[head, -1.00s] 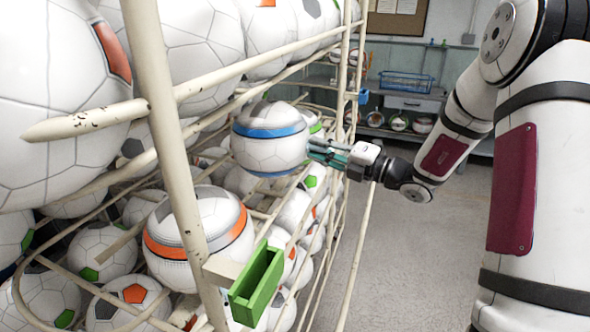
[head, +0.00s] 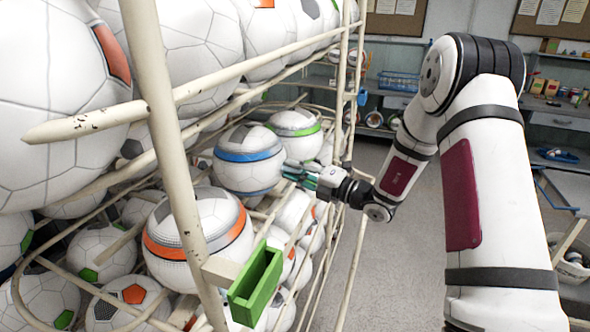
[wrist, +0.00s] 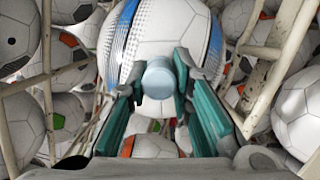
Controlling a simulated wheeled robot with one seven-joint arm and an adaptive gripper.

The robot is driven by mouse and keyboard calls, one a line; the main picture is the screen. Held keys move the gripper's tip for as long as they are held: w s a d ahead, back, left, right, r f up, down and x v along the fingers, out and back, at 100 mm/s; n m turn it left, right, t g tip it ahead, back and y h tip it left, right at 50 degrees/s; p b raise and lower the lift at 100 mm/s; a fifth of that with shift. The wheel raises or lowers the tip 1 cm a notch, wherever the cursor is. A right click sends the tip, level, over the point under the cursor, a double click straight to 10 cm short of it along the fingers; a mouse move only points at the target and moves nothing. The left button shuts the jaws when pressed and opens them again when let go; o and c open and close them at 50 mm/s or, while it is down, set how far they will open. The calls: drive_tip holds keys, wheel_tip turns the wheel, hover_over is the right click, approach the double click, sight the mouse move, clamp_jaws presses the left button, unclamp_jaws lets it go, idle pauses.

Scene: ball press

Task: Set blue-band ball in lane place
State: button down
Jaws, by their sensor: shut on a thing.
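The blue-band ball (head: 248,172), white with a blue stripe, is in the rack between the orange-band ball (head: 205,222) in front and the green-band ball (head: 297,124) behind. It also fills the top of the wrist view (wrist: 172,30). My gripper (head: 296,172) reaches it from the right. In the wrist view, its teal fingers (wrist: 160,82) are shut on a pale blue round knob (wrist: 159,76) on the ball's near side. I cannot tell whether the ball rests on the rails below it.
Cream rack rails and a post (head: 165,120) stand close at left, with large balls (head: 50,80) above and many loose balls below. A green bracket (head: 256,284) sticks out at the front. The floor (head: 400,270) at right is clear.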

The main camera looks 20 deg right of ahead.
drive_tip(key=shift+f, duration=0.1)
drive_tip(key=c, duration=1.4)
unclamp_jaws()
